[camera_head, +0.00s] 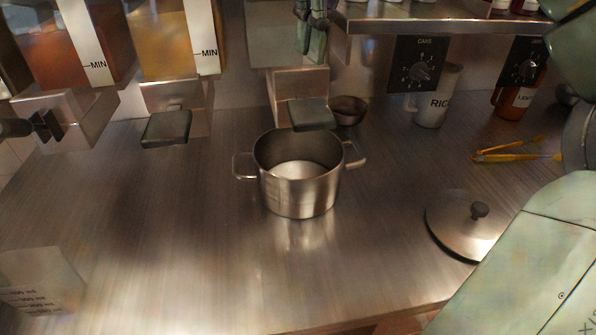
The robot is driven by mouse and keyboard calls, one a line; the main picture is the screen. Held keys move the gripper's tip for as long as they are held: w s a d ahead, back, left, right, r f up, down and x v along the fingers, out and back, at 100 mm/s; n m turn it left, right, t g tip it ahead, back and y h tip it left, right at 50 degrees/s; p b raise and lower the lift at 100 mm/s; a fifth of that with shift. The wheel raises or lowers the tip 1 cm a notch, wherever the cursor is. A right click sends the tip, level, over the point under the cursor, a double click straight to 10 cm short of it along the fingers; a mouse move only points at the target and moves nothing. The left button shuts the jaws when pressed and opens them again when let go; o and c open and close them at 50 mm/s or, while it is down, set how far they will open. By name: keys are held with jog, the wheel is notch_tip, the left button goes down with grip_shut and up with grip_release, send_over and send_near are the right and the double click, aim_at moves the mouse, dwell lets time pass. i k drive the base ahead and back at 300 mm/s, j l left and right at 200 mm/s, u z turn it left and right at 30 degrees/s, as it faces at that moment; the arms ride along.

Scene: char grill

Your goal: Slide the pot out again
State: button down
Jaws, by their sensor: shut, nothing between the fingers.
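The steel pot (300,190) stands upright and without its lid on the metal counter, in the middle of the view. It has a loop handle on its left and one on its right. Its inside looks empty. Its back rim is close to the dark lever pad (312,115) of the third dispenser, which overlaps it in the view. My gripper (315,22) shows only in part at the top edge, in front of that dispenser and above and behind the pot. It is shut, empty and apart from the pot.
The pot lid (466,224) lies on the counter (180,230) at right, beside my arm. A measuring jug (40,282) stands front left. The counter before the pot is clear.

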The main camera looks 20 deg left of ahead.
aim_at(298, 176)
jog(key=k, duration=1)
